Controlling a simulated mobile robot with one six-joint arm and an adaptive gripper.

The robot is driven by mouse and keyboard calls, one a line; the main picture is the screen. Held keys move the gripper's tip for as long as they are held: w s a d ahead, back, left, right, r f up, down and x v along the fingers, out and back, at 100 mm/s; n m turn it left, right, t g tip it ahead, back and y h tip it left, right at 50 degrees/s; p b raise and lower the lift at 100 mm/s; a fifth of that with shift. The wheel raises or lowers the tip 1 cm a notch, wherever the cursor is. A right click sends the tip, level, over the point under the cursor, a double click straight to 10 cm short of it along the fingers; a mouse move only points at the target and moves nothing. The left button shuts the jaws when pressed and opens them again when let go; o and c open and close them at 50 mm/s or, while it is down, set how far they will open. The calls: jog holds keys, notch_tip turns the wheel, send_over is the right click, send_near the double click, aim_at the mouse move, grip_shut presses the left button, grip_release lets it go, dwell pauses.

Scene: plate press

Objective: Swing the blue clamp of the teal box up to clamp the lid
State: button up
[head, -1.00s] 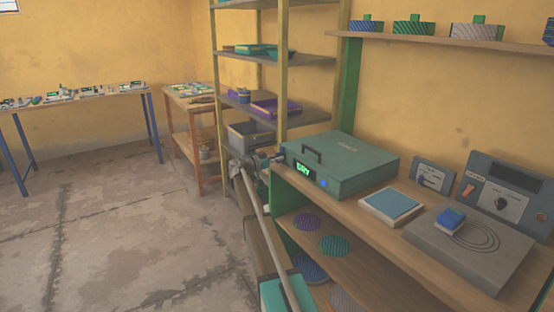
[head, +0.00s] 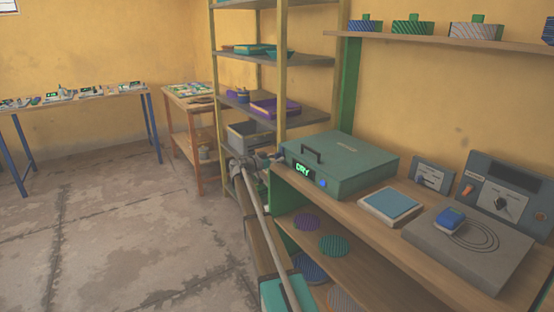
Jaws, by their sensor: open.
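The teal box (head: 350,168) stands on the near workbench. Its lid (head: 342,150) lies down flat and carries a dark handle (head: 311,154). A lit green display reading DRY (head: 302,171) is on its front. A small blue part (head: 323,183) shows on the front, right of the display; I cannot tell whether it is the clamp. My gripper (head: 274,159) is open beside the box's left end, small in view. Its fingers are hard to make out, and I cannot tell whether they touch the box. The box's left side is hidden.
A blue-topped pad (head: 391,204) and a grey plate (head: 470,250) with a blue block (head: 450,218) lie right of the box. Control units (head: 508,193) stand behind. A tall shelf rack (head: 283,85) rises behind my gripper. The floor at left is clear.

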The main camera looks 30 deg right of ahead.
jog(key=shift+a, duration=0.25)
jog(key=a, duration=1.1)
jog(key=shift+s+a, duration=0.25)
jog(key=shift+a, duration=0.1)
